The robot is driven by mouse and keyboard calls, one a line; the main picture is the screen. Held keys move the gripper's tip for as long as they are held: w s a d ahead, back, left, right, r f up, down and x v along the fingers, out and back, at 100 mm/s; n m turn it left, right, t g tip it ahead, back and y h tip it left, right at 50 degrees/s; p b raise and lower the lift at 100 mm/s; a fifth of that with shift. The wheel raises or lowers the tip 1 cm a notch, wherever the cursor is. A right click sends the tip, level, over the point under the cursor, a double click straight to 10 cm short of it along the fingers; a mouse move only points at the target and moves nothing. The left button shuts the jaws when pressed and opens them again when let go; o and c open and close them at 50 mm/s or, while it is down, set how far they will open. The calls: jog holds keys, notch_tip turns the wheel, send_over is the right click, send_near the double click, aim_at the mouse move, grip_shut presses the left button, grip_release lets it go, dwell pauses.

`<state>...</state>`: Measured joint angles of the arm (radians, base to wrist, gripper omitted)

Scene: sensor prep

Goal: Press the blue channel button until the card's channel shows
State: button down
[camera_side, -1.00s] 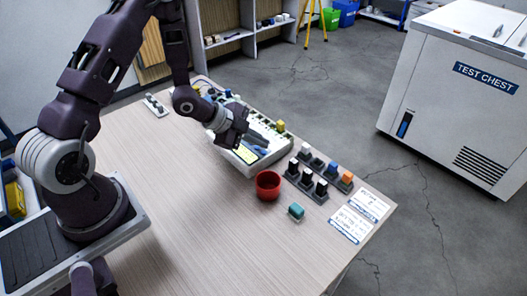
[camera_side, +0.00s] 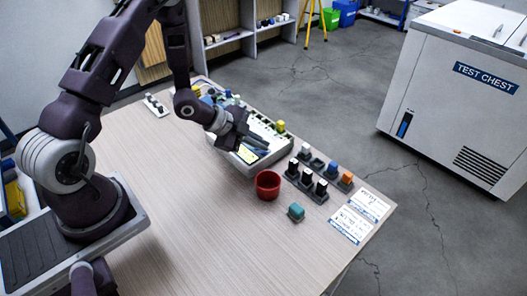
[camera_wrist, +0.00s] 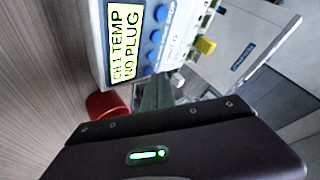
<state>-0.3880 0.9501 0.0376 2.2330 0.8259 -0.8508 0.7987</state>
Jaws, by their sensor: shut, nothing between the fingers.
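The white instrument (camera_side: 231,162) sits on the table beneath my gripper (camera_side: 262,143). Its lit yellow-green display (camera_wrist: 125,40) reads "CH 1 TEMP NO PLUG" in the wrist view. Three blue buttons sit beside the display: one blue button (camera_wrist: 162,13), a middle blue button (camera_wrist: 156,36) and a third blue button (camera_wrist: 151,56). Their small labels are too blurred to tell which is the channel button. My gripper (camera_wrist: 152,92) is shut and empty close to the buttons; contact cannot be told. Two white cards, a far card (camera_side: 368,205) and a near card (camera_side: 350,225), lie at the table's right end, their writing unreadable.
A yellow plug (camera_side: 281,126) stands at the instrument's back edge. The table's front is clear.

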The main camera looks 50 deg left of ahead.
aim_at(260, 154)
jog(key=shift+f, duration=0.4)
dwell(0.3)
jog(key=shift+r, duration=0.8)
jog(key=shift+r, duration=2.55)
